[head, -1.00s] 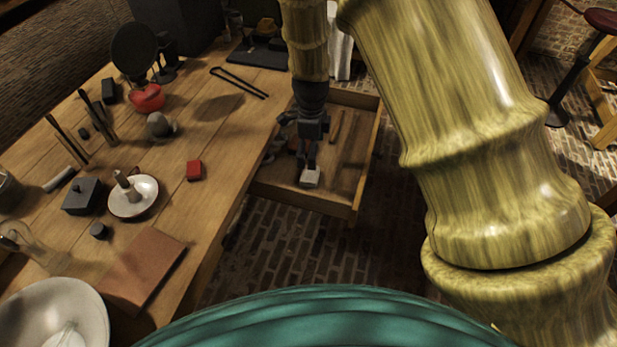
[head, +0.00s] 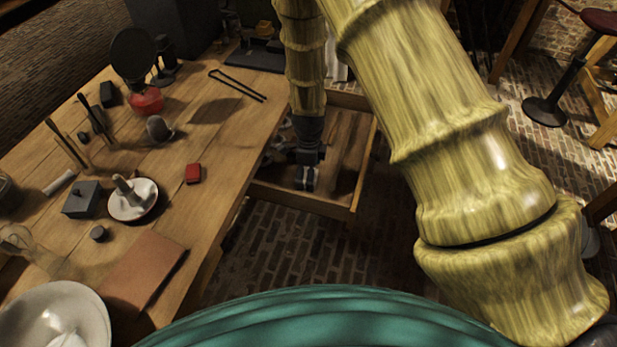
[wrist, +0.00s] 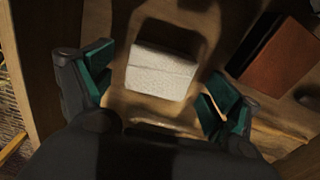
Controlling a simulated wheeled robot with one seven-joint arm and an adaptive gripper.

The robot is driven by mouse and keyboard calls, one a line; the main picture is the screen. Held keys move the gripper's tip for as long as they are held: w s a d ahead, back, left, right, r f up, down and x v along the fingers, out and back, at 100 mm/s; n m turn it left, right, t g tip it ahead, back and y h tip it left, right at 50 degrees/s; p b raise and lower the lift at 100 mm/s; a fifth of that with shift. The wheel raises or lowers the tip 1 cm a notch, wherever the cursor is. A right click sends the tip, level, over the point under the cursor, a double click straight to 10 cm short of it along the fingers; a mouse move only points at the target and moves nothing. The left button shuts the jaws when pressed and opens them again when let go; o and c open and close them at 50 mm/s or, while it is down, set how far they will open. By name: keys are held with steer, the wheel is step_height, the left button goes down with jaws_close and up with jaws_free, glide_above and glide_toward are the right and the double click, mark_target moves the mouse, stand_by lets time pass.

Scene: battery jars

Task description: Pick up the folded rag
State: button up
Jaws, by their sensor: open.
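The folded rag (wrist: 162,71) is a small white textured block lying on the wooden floor of the open drawer, seen in the wrist view. My gripper (wrist: 155,85) is open, with its green-padded fingers spread to the left and right of the rag, apart from it. In the head view my gripper (head: 306,182) points down into the drawer (head: 345,160), near its front. The rag is hidden behind the gripper in the head view.
A brown, book-like item (wrist: 275,55) lies in the drawer right of the rag. The drawer's front wall (head: 300,200) is close to my gripper. The workbench (head: 225,135) on the left holds a red box (head: 193,173), a white dish (head: 133,207) and tongs (head: 238,85).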

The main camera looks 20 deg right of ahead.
steer(key=shift+f, duration=0.4)
steer(key=c, duration=1)
steer(key=shift+r, duration=0.15)
step_height(320, 180, up, 10)
steer(key=shift+f+b, duration=0.1)
steer(key=shift+b, duration=0.25)
